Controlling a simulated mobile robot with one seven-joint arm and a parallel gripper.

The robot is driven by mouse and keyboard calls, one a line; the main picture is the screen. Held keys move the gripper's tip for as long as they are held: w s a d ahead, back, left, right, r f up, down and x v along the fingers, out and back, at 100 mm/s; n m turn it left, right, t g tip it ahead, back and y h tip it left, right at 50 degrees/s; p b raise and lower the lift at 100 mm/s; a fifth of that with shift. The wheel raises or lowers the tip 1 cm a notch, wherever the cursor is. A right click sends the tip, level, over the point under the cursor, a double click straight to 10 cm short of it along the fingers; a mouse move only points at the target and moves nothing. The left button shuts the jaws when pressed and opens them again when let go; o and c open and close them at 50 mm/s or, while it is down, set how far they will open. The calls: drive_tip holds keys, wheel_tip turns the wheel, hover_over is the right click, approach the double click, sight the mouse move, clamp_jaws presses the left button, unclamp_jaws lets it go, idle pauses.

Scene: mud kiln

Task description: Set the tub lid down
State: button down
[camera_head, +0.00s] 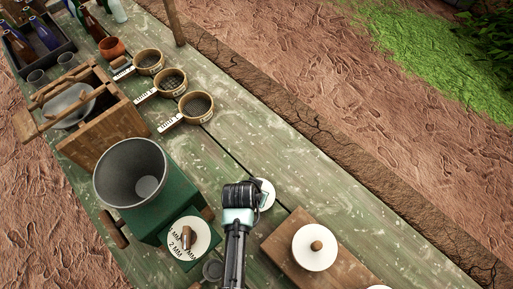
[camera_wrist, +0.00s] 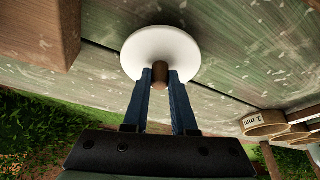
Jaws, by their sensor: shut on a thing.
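The tub lid is a round white disc with a brown knob; it shows in the wrist view (camera_wrist: 140,45) and partly behind my gripper in the head view (camera_head: 268,187). My gripper (camera_wrist: 160,78) is shut on the lid's knob, with one blue finger on each side. In the head view my gripper (camera_head: 258,196) is over the green plank table (camera_head: 285,160), between the green machine and the wooden block. I cannot tell whether the lid touches the planks or hangs just above them.
A wooden block (camera_head: 340,271) with another white knobbed lid (camera_head: 308,259) stands at right. A green machine with a grey hopper (camera_head: 115,170) and a marked dial (camera_head: 177,228) is at left. Several sieves (camera_head: 196,106) stand farther back. Bare planks lie beyond my gripper.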

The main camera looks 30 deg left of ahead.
drive_tip(key=shift+f, duration=0.75)
drive_tip(key=shift+f, duration=0.2)
drive_tip(key=c, duration=0.7)
unclamp_jaws()
drive_tip(key=shift+r, duration=0.15)
